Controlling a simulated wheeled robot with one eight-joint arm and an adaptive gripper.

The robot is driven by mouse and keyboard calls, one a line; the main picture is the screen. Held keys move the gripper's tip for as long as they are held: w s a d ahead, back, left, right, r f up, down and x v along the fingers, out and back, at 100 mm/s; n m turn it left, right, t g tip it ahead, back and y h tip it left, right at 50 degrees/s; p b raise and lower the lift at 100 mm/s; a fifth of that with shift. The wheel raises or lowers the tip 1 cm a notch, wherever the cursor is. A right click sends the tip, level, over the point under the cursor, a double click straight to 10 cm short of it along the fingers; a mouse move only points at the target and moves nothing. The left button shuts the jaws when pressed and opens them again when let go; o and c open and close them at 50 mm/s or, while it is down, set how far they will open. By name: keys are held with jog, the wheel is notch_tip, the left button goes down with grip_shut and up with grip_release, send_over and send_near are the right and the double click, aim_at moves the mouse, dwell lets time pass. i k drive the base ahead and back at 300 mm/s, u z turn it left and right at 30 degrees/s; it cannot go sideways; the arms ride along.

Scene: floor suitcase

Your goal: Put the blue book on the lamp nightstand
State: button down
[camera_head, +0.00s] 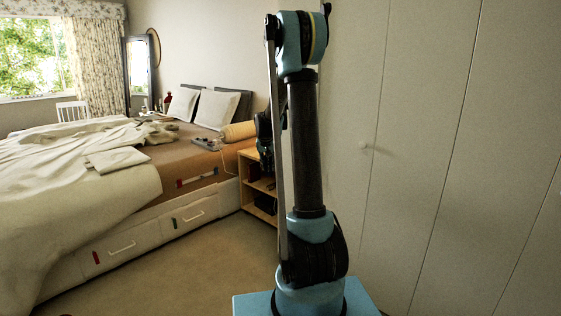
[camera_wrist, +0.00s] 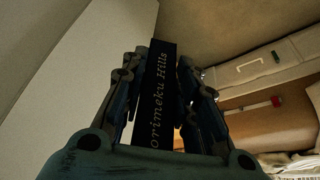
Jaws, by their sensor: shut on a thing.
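My gripper (camera_wrist: 157,64) is shut on a dark blue book (camera_wrist: 156,100). In the head view my gripper (camera_head: 264,142) is a dark shape beside my arm, in front of the wooden nightstand; the book cannot be made out there. The nightstand (camera_head: 246,190) has open shelves with dark items and stands to the right of the bed, partly hidden by my arm. I see no lamp on the visible part of its top.
The bed (camera_head: 190,165) with rumpled covers fills the left, with drawers (camera_head: 125,248) in its base. Tall pale wardrobe doors (camera_head: 420,130) stand close on the right. The carpet (camera_head: 185,265) between bed and arm is clear. A bed drawer (camera_wrist: 255,68) shows in the wrist view.

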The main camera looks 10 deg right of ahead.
aim_at(254, 151)
jog(key=u, duration=0.65)
jog(key=i, duration=1.05)
jog(key=u, duration=0.35)
jog(key=i, duration=0.95)
jog(key=z, duration=0.6)
jog(key=i, duration=0.8)
jog(key=z, duration=0.8)
jog(key=i, duration=0.4)
jog(key=z, duration=0.2)
